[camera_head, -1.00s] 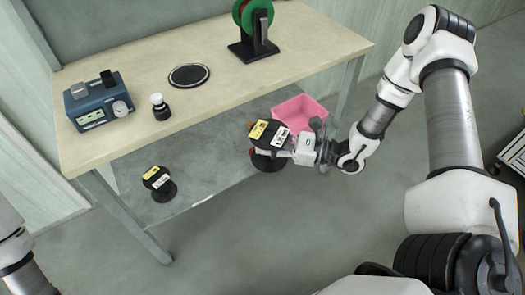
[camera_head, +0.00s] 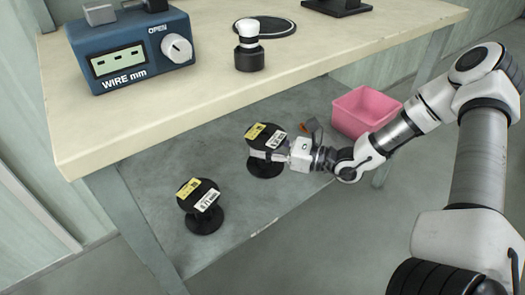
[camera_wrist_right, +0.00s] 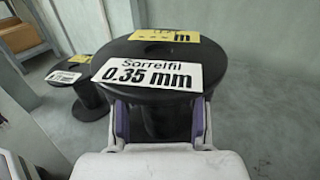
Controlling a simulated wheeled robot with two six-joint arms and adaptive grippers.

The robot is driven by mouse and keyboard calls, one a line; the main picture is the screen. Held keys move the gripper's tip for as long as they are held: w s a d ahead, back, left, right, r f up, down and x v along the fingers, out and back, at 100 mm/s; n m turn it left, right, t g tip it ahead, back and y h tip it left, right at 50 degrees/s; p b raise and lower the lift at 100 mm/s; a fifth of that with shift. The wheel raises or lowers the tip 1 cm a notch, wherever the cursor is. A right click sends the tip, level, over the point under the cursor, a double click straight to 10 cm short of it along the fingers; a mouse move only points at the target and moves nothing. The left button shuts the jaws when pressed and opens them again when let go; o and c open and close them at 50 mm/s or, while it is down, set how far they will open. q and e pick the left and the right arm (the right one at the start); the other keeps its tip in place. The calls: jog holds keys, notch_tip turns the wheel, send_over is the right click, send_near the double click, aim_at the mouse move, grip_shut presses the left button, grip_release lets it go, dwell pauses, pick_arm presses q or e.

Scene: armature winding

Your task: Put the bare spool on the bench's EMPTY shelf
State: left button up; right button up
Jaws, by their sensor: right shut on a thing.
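My right gripper (camera_head: 278,155) is shut on a black spool (camera_head: 264,168) with a yellow and a white label on its top. In the right wrist view the fingers (camera_wrist_right: 160,128) clasp the core below the top flange, and the white label of this spool (camera_wrist_right: 145,75) reads "Sorrelfil 0.35 mm". The spool is upright over the bench's grey lower shelf (camera_head: 235,205); I cannot tell whether it touches the shelf. A second black labelled spool (camera_head: 204,220) stands left of it on that shelf, and also shows in the right wrist view (camera_wrist_right: 90,98). My left gripper is out of view.
The wooden bench top (camera_head: 200,95) overhangs the shelf. On it are a blue wire gauge (camera_head: 130,52), a black and white knob-like piece (camera_head: 249,50) and a dark round pad (camera_head: 275,27). A pink bin (camera_head: 365,113) is right of my gripper. A bench leg (camera_head: 135,225) stands front left.

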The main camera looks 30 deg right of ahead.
aim_at(263, 167)
jog(key=shift+w+a+f, duration=0.1)
jog(key=shift+w+a, duration=0.05)
jog(key=shift+w, duration=0.05)
notch_tip(263, 167, down, 7)
jog(key=b, duration=0.6)
jog(key=shift+s+r, duration=0.1)
jog(key=shift+r, duration=0.1)
jog(key=shift+f+b, duration=0.55)
jog(key=shift+b, duration=0.05)
jog(key=o, duration=1.3)
